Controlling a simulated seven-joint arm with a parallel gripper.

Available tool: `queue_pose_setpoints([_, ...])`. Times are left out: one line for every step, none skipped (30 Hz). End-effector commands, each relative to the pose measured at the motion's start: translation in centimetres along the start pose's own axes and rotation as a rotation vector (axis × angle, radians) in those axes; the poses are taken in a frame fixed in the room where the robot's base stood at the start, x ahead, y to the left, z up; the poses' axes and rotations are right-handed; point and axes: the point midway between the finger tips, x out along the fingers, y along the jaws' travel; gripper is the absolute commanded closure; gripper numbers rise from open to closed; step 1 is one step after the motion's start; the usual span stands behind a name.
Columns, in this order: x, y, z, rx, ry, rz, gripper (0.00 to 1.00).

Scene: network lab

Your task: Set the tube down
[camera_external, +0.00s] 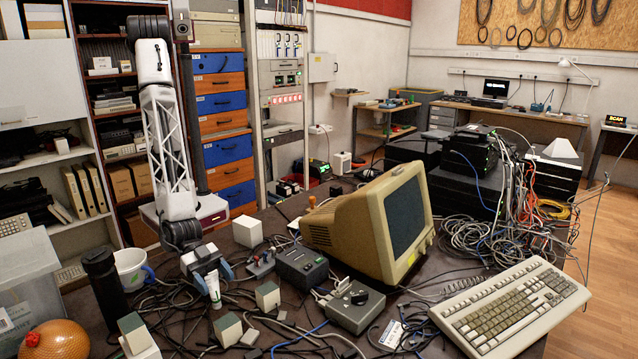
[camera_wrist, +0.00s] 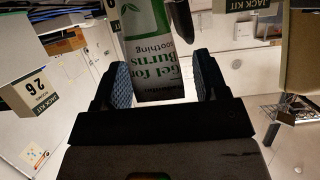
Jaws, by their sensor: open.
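The tube (camera_external: 213,291) is white with green markings and stands nearly upright among the cables on the dark table, below my gripper (camera_external: 212,275). In the wrist view the tube (camera_wrist: 153,55) shows green and white with the words "Gel for Burns". My gripper (camera_wrist: 164,80) is open, with one blue-padded finger on each side of the tube. A gap shows between the tube and the right finger; the tube is close to the left finger, and I cannot tell whether they touch. The tube's lower end is hard to make out.
Small pale boxes (camera_external: 228,329) stand around the tube. A white mug (camera_external: 131,270) and black bottle (camera_external: 103,285) are at left. A grey control box (camera_external: 301,266), beige monitor (camera_external: 325,225) and keyboard (camera_external: 515,308) are to the right. Loose cables cover much of the table.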

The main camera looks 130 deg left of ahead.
Motion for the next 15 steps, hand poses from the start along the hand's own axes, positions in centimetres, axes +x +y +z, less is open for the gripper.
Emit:
queue_pose_setpoints([0.0, 0.0, -0.1, 0.000, 0.000, 0.000, 0.33])
queue_pose_setpoints([-0.1, 0.0, -0.2, 0.000, 0.001, 0.000, 0.33])
queue_pose_setpoints([-0.1, 0.0, -0.3, 0.000, 0.001, 0.000, 0.33])
queue_pose_setpoints([-0.3, 0.0, -0.3, 0.000, 0.000, 0.000, 0.33])
queue_pose_setpoints([-0.4, 0.0, -0.3, 0.000, 0.000, 0.000, 0.33])
queue_pose_setpoints([-0.6, 0.0, -0.3, 0.000, 0.000, 0.000, 0.33])
queue_pose_setpoints([-0.8, 0.0, -0.3, 0.000, 0.000, 0.000, 0.33])
queue_pose_setpoints([-0.9, 0.0, -0.3, 0.000, 0.001, 0.001, 0.33])
queue_pose_setpoints([-1.2, 0.0, -0.3, 0.000, 0.001, 0.001, 0.33])
queue_pose_setpoints([-1.5, 0.0, -0.3, 0.000, 0.001, 0.001, 0.33])
queue_pose_setpoints([-1.7, 0.0, -0.3, 0.000, 0.001, 0.001, 0.33])
queue_pose_setpoints([-2.1, 0.0, -0.3, 0.000, 0.001, 0.000, 0.33])
queue_pose_setpoints([-2.5, 0.0, -0.3, 0.000, 0.001, 0.000, 0.33])
queue_pose_setpoints([-2.8, 0.0, -0.3, -0.001, 0.001, 0.000, 0.33])
queue_pose_setpoints([-3.2, 0.0, -0.3, -0.001, 0.001, 0.000, 0.33])
